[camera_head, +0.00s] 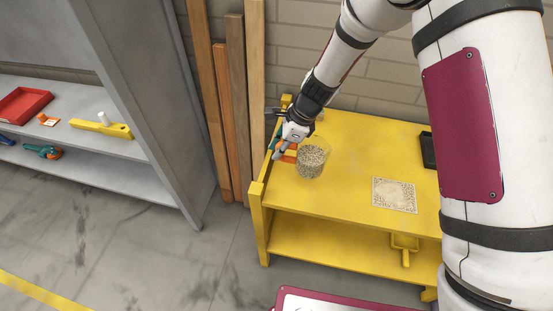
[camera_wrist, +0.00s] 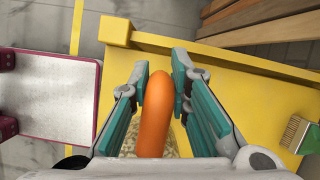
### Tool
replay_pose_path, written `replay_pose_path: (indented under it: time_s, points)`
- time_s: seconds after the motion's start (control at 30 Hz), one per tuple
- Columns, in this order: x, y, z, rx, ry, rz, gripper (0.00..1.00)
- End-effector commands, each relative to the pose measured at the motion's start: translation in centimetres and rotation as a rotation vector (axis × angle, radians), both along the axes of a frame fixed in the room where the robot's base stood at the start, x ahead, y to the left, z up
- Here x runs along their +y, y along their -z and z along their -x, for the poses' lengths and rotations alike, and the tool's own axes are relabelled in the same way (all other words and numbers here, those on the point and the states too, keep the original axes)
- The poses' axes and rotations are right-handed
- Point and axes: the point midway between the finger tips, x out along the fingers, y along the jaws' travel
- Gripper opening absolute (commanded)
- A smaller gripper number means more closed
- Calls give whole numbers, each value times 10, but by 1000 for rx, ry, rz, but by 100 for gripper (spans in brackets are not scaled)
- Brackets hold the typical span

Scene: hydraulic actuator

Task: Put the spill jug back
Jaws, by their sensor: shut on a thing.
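The spill jug (camera_head: 311,161) is a clear container filled with speckled granules, at the left end of the yellow bench. Its orange handle (camera_wrist: 155,115) stands between my fingers in the wrist view. My gripper (camera_head: 284,151) reaches down to the jug's left side and is shut on that handle; it also shows in the wrist view (camera_wrist: 158,90). The jug looks upright. I cannot tell whether its base touches the bench top. My gripper hides part of the handle in the head view.
A brush (camera_wrist: 297,133) lies at right in the wrist view. Wooden planks (camera_head: 235,105) stand left of the bench. Grey shelves (camera_head: 75,145) are further left.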

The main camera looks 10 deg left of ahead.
Motion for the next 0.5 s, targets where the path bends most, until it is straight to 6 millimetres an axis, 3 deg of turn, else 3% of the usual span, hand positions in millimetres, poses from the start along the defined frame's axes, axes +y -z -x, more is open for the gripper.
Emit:
replay_pose_path:
  time_s: [0.17,0.5]
  points:
    - [-1,9,-3,0,8,0,0]
    - [-1,44,-2,0,5,0,0]
